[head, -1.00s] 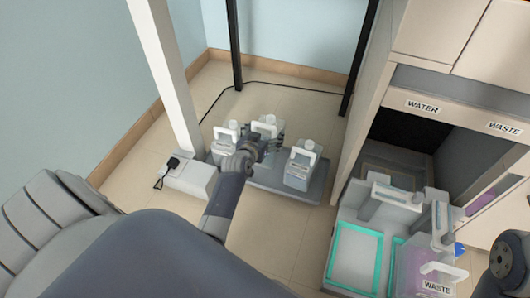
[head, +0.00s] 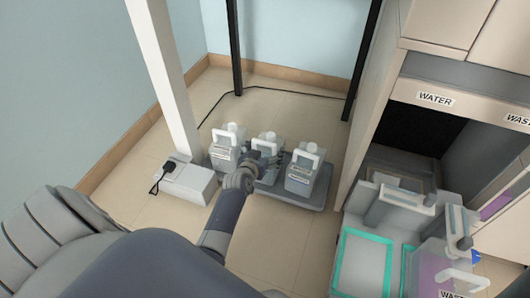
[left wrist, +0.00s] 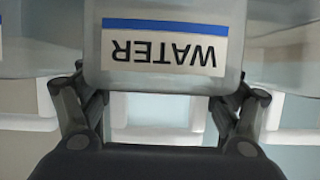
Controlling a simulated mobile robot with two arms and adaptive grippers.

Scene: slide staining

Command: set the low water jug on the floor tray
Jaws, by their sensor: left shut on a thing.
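The held water jug (head: 267,144) is pale grey with a white handle. It stands upright in the middle of a row of similar jugs on the grey floor tray (head: 290,200). My left gripper (head: 264,166) is shut on this jug and hides part of its near side. In the left wrist view, the jug's blue-striped WATER label (left wrist: 165,50) appears upside down, with the white handle (left wrist: 158,135) between the fingers. The jug's base is hidden, so I cannot tell whether it touches the tray. My right gripper is not in view.
One jug (head: 226,150) stands close on the left and another (head: 303,172) on the right of the tray. A white post and a box with a black plug (head: 188,181) are left of it. The cabinet with staining trays (head: 365,262) is at right.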

